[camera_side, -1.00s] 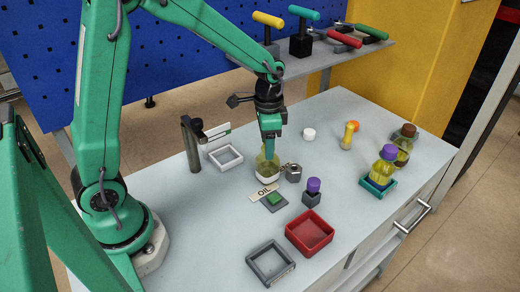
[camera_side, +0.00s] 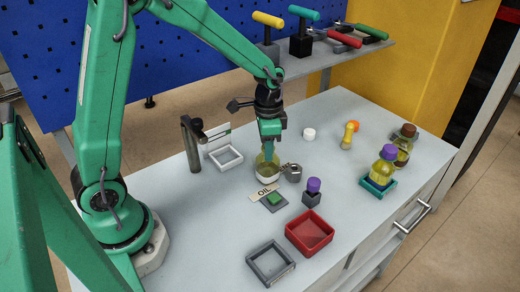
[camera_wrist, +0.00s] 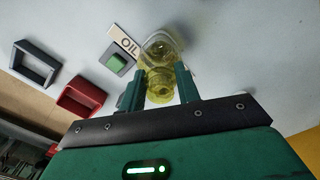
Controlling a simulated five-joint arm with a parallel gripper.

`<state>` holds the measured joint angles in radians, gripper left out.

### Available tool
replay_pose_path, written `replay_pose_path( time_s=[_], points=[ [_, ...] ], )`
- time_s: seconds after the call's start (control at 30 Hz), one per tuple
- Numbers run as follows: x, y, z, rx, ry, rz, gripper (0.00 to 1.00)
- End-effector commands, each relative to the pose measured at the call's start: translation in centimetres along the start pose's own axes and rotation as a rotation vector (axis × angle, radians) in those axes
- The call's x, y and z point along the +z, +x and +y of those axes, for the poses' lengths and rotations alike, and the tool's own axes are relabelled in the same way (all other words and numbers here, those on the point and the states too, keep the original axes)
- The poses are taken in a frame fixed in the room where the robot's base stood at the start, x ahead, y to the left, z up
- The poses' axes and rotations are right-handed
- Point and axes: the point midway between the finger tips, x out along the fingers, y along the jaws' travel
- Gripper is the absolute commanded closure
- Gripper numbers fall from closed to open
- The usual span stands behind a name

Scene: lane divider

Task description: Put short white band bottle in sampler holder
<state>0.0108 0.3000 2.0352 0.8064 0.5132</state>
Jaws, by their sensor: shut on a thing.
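A short clear yellowish bottle (camera_side: 267,167) with a pale band round its lower part stands upright at the middle of the table, just behind the OIL sign. It also shows in the wrist view (camera_wrist: 160,80). My gripper (camera_side: 269,146) points straight down over it and is shut on its upper part; the fingers lie on both sides of the bottle in the wrist view. A gap under the bottle is hard to tell. Several open square holders stand about: white (camera_side: 224,157), grey (camera_side: 271,275) and red (camera_side: 325,229). None has a readable sampler label.
A metal nut-like piece (camera_side: 291,172) sits close right of the bottle. The OIL sign (camera_side: 264,192) and a green-topped pad (camera_side: 274,200) are in front. A dark post (camera_side: 191,150) stands left. A purple-capped bottle (camera_side: 384,167) sits in a teal holder (camera_side: 366,183) at right.

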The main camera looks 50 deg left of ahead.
Motion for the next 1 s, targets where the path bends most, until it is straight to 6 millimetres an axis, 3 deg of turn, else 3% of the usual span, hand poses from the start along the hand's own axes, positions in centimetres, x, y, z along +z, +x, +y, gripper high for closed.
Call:
replay_pose_path(
  time_s=[0.43, 0.73, 1.0],
  points=[
    [0.0, -0.6, 0.0, -0.001, 0.0, 0.001, 1.0],
    [-0.1, -4.2, -0.1, -0.003, 0.0, 0.005, 1.0],
    [0.1, -6.9, 4.7, -0.001, 0.006, 0.003, 1.0]
  ],
)
